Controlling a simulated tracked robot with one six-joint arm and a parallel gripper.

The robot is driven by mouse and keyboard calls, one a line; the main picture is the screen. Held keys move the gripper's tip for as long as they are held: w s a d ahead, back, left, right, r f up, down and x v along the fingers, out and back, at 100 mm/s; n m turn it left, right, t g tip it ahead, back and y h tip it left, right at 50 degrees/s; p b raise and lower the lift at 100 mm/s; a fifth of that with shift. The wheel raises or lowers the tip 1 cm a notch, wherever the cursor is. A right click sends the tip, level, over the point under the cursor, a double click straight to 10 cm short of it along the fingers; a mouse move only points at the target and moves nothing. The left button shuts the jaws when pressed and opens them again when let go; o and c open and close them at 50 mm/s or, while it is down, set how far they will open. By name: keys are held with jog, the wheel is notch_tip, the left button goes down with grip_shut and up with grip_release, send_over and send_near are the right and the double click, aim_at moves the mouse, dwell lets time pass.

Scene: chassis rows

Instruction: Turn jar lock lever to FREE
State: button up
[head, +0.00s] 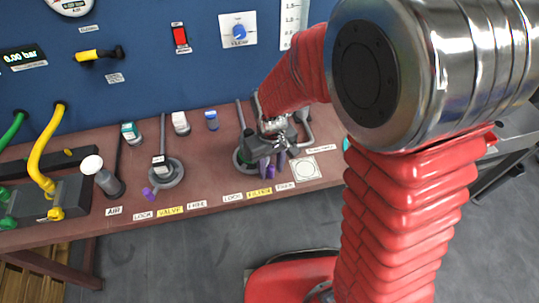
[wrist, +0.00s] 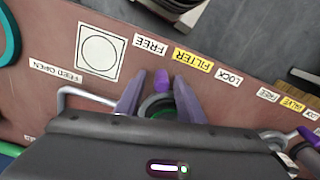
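The filter station's round base (head: 238,160) stands on the bench behind the LOCK, FILTER and FREE labels. Its short purple lever (wrist: 161,79) sticks out toward the labels, pointing roughly between FILTER (wrist: 193,60) and FREE (wrist: 151,45) in the wrist view. My gripper (head: 267,167) is over this station with its two pale purple fingers pointing down. In the wrist view my gripper (wrist: 159,85) is open, one finger on each side of the lever, with visible gaps. A green ring (wrist: 160,110) shows between the fingers; the rest of the jar is hidden by my gripper.
To the left stands the valve station (head: 166,174) with its own purple lever (head: 148,193). A bent metal handle (wrist: 80,97) is close beside my gripper. A white square with a circle (head: 306,169) lies right of FREE. The blue panel (head: 150,80) rises behind.

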aim_at(271, 166)
notch_tip(271, 166, up, 13)
jog(key=shift+r, duration=0.2)
dwell(0.4)
dwell(0.4)
jog(key=s+d+r+m+t, duration=0.4)
jog(key=s+d+r+t, duration=0.1)
jog(key=s+d+r, duration=0.4)
jog(key=s+d, duration=0.2)
jog(key=s, duration=0.1)
jog(key=shift+s+r+t, duration=0.15)
jog(key=shift+r+t, duration=0.1)
jog(key=shift+t, duration=0.05)
dwell(1.4)
